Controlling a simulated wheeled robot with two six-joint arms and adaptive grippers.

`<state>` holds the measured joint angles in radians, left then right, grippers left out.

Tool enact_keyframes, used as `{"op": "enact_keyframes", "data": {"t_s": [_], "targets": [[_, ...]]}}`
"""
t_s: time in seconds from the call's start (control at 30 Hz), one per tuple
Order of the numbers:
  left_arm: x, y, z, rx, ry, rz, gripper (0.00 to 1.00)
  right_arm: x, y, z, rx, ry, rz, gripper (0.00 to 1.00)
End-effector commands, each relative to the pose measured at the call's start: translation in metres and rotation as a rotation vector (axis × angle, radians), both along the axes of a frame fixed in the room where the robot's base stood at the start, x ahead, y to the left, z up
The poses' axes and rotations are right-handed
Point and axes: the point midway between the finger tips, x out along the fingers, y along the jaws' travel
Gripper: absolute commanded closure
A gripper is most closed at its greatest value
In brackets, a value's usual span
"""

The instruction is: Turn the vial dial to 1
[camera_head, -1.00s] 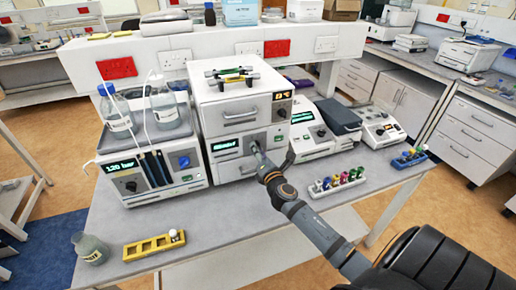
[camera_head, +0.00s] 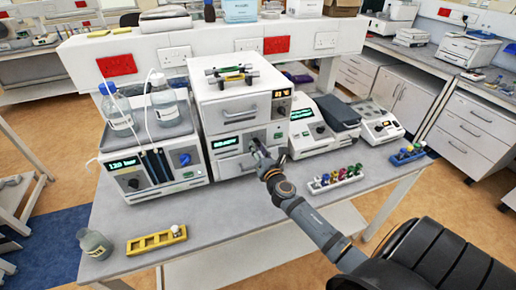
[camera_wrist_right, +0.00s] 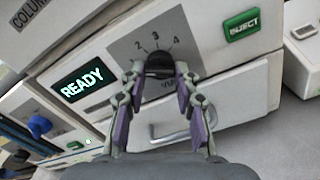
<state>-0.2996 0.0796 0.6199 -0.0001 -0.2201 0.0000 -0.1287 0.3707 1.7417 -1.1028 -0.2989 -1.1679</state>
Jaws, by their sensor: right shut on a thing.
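The vial dial (camera_wrist_right: 159,64) is a dark round knob on the front of the white instrument (camera_head: 235,165), below the printed numbers 2, 3 and 4. No 1 shows in the right wrist view; the left finger covers part of the scale. The dial's pointer setting cannot be told. My right gripper (camera_wrist_right: 160,73) is shut on the dial, one finger on each side. In the head view my right gripper (camera_head: 260,155) reaches the panel and hides the dial. My left gripper is not in view.
A lit READY display (camera_wrist_right: 82,79) is left of the dial and a green INJECT button (camera_wrist_right: 241,25) right of it. A drawer handle (camera_wrist_right: 170,132) lies below. A rack of coloured vials (camera_head: 336,180) and a yellow rack (camera_head: 157,241) stand on the bench.

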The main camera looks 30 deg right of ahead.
Motion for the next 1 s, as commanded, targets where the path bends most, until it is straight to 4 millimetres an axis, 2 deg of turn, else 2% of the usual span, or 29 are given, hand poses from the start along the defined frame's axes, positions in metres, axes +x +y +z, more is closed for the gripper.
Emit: {"op": "enact_keyframes", "data": {"t_s": [0.2,0.23,0.4,0.67,0.77,0.87,1.0], "targets": [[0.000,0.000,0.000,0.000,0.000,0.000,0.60,0.000,0.000,0.000,-0.002,0.000,0.000,1.00],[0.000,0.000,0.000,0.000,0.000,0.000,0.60,0.000,0.000,0.000,-0.001,0.000,0.000,0.68],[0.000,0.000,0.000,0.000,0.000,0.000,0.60,0.000,0.000,0.000,-0.001,0.000,0.000,0.47],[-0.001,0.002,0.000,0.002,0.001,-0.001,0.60,0.000,0.000,0.000,0.000,0.000,0.000,0.47],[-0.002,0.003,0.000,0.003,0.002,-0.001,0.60,-0.007,0.001,-0.001,0.000,0.002,0.001,0.47],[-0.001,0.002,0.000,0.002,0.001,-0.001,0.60,-0.024,0.006,-0.002,-0.001,0.003,0.001,0.47],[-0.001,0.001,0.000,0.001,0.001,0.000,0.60,-0.059,0.014,-0.002,-0.001,0.005,0.002,0.47]]}}
